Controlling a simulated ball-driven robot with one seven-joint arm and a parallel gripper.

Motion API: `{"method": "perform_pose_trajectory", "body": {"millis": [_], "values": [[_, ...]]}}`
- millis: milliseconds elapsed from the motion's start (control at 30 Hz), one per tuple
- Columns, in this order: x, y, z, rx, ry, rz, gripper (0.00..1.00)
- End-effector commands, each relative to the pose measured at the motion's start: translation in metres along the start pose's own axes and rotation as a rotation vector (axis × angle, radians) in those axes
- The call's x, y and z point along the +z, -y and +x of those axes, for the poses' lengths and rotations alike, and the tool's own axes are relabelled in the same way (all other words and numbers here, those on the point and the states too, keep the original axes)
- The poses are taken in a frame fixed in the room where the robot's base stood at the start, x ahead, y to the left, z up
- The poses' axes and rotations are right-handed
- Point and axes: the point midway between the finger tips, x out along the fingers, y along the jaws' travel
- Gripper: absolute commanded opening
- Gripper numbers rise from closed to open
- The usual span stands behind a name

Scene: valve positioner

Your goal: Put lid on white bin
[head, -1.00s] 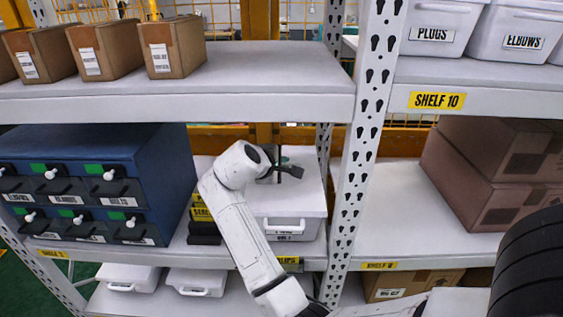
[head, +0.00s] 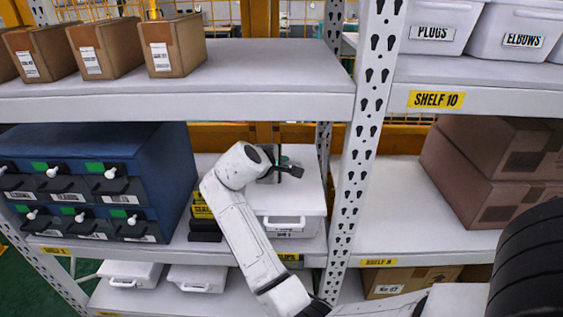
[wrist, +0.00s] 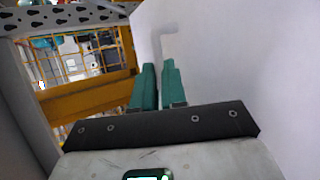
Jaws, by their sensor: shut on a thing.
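A white bin (head: 290,232) with a front handle stands on the middle shelf behind the post. My gripper (head: 284,166) is at the lid's left part, partly hidden by my own white wrist. In the wrist view its two green fingers (wrist: 160,85) are close together, shut on the lid, whose broad white face (wrist: 235,65) fills the right side. The exact grip point is hidden.
A blue drawer cabinet (head: 155,165) and a yellow-and-black stack (head: 203,222) stand left of the bin. The perforated post (head: 360,150) is close on its right. The upper shelf (head: 270,80) overhangs. Brown boxes (head: 490,175) stand in the right bay.

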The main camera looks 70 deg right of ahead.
Motion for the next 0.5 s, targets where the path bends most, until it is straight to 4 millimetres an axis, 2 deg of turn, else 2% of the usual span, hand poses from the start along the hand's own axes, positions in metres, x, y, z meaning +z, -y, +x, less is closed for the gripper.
{"method": "perform_pose_trajectory", "body": {"millis": [67,100,367,500], "values": [[0.0,-0.0003,-0.0001,0.001,0.0,0.001,0.0],[0.0,-0.0003,-0.0002,0.001,0.0,0.001,0.16],[0.0,-0.0004,-0.0002,0.001,0.0,0.001,0.41],[0.0,-0.0004,-0.0001,0.001,0.0,0.001,0.42]]}}
